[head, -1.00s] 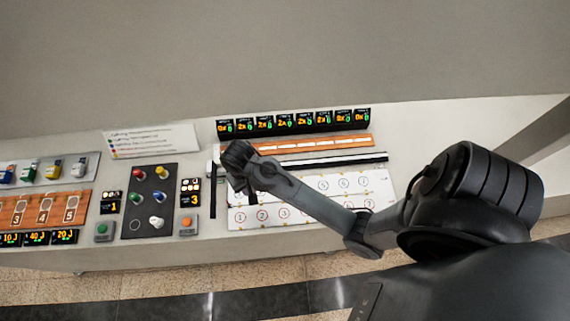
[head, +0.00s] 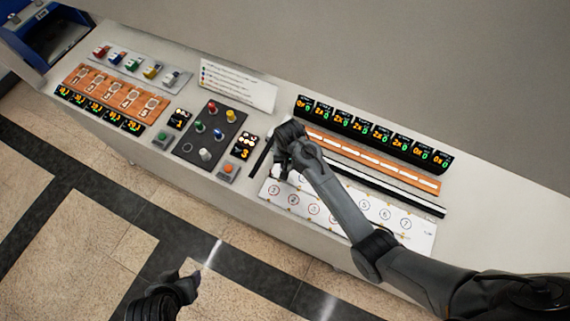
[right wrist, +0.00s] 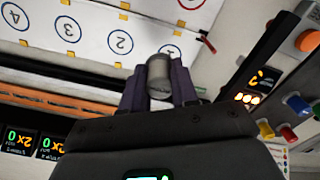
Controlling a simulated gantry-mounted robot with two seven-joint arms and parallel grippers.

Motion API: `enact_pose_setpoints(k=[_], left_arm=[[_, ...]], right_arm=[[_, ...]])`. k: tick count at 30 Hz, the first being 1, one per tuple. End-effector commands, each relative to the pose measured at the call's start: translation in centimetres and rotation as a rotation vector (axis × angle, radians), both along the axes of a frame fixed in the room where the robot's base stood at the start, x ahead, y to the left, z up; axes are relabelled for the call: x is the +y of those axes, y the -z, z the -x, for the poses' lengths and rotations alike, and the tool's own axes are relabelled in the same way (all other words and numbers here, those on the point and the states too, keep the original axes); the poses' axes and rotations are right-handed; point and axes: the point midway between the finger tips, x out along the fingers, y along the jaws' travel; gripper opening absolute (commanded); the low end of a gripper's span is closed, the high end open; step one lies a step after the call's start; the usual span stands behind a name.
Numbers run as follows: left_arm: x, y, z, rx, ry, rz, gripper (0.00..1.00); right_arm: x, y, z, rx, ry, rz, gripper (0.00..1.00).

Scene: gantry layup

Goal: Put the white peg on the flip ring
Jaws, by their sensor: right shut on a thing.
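A white peg (head: 205,154) stands at the near end of the dark peg board (head: 186,147), beside red, yellow, green and blue pegs. My right gripper (head: 287,140) is over the table to the right of that board. In the right wrist view, its fingers are shut on a light grey cylinder (right wrist: 159,74); I cannot tell if this is a task piece. A white panel with numbered circles (right wrist: 92,32) lies close by. I cannot make out which mark is the flip ring. My left gripper (head: 185,284) is low in the head view, over the floor, its jaws unclear.
Orange and green buttons (head: 228,169) flank the board, with small displays (head: 244,145). A thin black bar (head: 260,157) lies just left of my right gripper. A row of displays (head: 372,133) and an orange strip (head: 400,173) stand behind the panel.

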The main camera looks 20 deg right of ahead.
Motion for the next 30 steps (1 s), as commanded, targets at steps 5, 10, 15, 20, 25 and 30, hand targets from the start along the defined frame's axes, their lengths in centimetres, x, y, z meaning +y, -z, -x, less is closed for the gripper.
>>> enact_pose_setpoints(k=[5, 10, 15, 20, 25, 30], left_arm=[[-0.2, 0.1, 0.0, 0.000, -0.005, 0.008, 0.58], [-0.3, 0.1, 0.0, 0.000, -0.006, 0.011, 0.58], [-0.2, -0.1, 0.0, 0.000, -0.005, 0.009, 0.58], [-0.2, -0.1, 0.0, 0.000, -0.003, 0.006, 0.58], [0.0, -0.1, 0.0, 0.000, 0.001, 0.000, 0.58], [0.1, -0.1, 0.0, 0.001, 0.004, -0.004, 0.58]], right_arm=[[0.5, 1.0, -1.6, 0.000, 0.000, 0.000, 0.00], [0.6, 1.4, -2.0, 0.000, 0.000, 0.000, 0.00], [0.6, 3.1, -1.9, 0.004, 0.000, 0.001, 0.00], [0.6, 4.9, -2.0, 0.001, 0.000, 0.001, 0.00], [0.6, 5.3, -2.0, -0.001, 0.000, -0.001, 0.00], [0.6, 5.3, -2.0, -0.001, 0.000, 0.000, 0.00]])
